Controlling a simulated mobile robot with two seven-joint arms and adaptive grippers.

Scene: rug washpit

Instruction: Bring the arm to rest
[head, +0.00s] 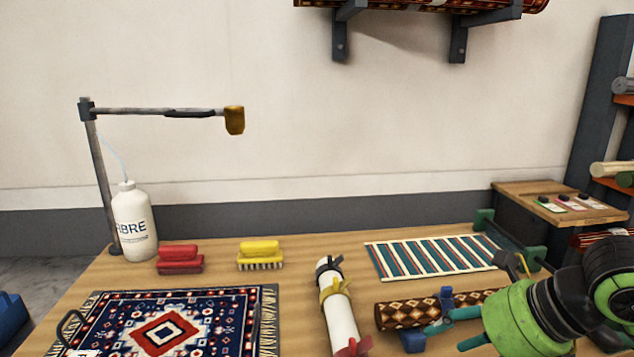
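My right arm (545,310), green and black, comes in from the lower right and reaches over the right part of the wooden table. Its green link covers the right end of a brown patterned roll (400,312). Thin teal prongs show in front of the roll beside the green link; I cannot tell whether they are my gripper's fingers or part of the roll's blue holder (412,341). The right gripper's opening cannot be made out, and no held thing shows. My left arm and gripper are out of view.
On the table (210,275) lie a patterned rug (165,330), a red brush (180,260), a yellow brush (260,254), a white roll with straps (338,310) and a striped rug (430,258). A white bottle (133,225) stands by a lamp-like post (100,165). A side table (520,190) holds cards.

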